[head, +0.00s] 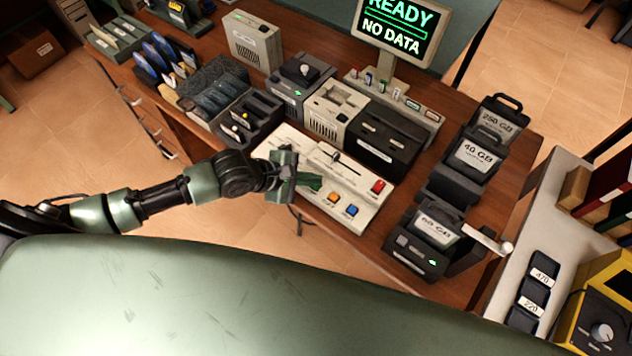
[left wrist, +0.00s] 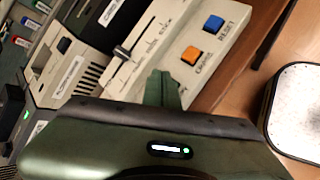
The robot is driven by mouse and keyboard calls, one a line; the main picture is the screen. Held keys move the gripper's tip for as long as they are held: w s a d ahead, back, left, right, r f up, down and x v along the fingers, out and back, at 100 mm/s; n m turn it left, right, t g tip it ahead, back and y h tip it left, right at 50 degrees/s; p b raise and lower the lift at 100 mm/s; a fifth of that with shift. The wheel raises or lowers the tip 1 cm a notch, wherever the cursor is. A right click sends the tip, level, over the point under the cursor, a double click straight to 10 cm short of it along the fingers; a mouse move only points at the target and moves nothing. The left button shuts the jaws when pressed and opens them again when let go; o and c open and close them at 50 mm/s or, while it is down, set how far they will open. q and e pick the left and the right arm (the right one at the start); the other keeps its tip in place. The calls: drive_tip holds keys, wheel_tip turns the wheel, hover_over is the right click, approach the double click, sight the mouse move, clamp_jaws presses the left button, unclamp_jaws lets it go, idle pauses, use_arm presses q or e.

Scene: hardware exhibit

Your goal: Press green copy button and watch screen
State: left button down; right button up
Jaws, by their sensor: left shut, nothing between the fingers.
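The pale control panel (head: 362,216) lies on the wooden desk, with a slider, a red button (head: 377,186), an orange button (head: 333,197) and a blue button (head: 351,210). I cannot make out a green copy button; the gripper hides part of the panel. My left gripper (head: 312,181) is shut and empty, over the panel's left part beside the orange button. In the left wrist view its fingertips (left wrist: 164,90) are just below the orange button (left wrist: 191,55); contact is unclear. My right gripper is not in view.
Labelled drive cartridges (head: 473,153) stand at the right. A white side table with a yellow-cased device (head: 607,305) is at far right.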

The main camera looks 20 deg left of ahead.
use_arm(q)
drive_tip(key=shift+f, duration=0.35)
idle(0.5)
drive_tip(key=shift+r+p, duration=0.85)
drive_tip(key=shift+p, duration=0.35)
wheel_tip(320, 180, up, 5)
drive_tip(key=p, duration=0.6)
idle(0.4)
